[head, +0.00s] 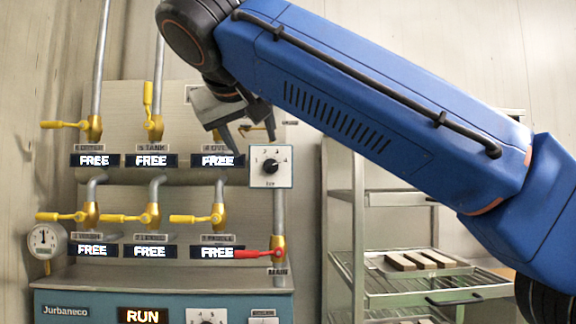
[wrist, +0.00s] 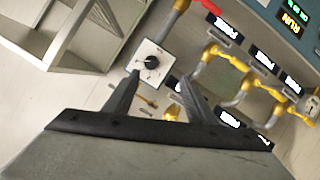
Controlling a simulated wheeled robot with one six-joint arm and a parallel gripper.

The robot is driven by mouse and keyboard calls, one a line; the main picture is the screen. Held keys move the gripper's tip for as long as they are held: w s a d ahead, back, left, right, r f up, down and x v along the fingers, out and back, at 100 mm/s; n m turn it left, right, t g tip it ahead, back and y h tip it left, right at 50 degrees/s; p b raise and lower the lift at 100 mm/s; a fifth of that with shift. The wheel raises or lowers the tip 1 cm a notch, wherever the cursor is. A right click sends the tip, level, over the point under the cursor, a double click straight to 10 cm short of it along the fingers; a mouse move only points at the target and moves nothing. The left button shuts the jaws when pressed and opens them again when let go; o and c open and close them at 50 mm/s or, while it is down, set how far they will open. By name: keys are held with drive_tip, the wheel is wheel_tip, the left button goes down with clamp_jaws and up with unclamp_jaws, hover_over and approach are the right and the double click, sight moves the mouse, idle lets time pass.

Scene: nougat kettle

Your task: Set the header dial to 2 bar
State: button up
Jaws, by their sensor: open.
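The header dial (head: 271,166) is a black knob on a small white plate with printed numbers, at the right end of the upper row of displays. In the wrist view the dial (wrist: 152,62) lies just beyond the fingertips, near the middle of the picture. Its pointer is too small to read with certainty. My gripper (head: 252,138) is above and slightly left of the dial in the head view, fingers apart and empty. In the wrist view my gripper (wrist: 160,78) has its two fingers spread, and they appear apart from the knob.
Yellow-handled valves (head: 150,215) stand in two rows beside displays reading FREE. A red-handled valve (head: 262,254) is below the dial. A round gauge (head: 45,240) is at left, a RUN display (head: 142,316) below. A metal rack (head: 410,198) stands at right.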

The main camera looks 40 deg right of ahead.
drive_tip(key=r, duration=0.1)
approach(271, 166)
drive_tip(key=shift+m, duration=0.4)
drive_tip(key=shift+x, duration=4.6)
drive_tip(key=shift+w, duration=0.1)
drive_tip(key=c, duration=1)
drive_tip(key=shift+c, duration=0.2)
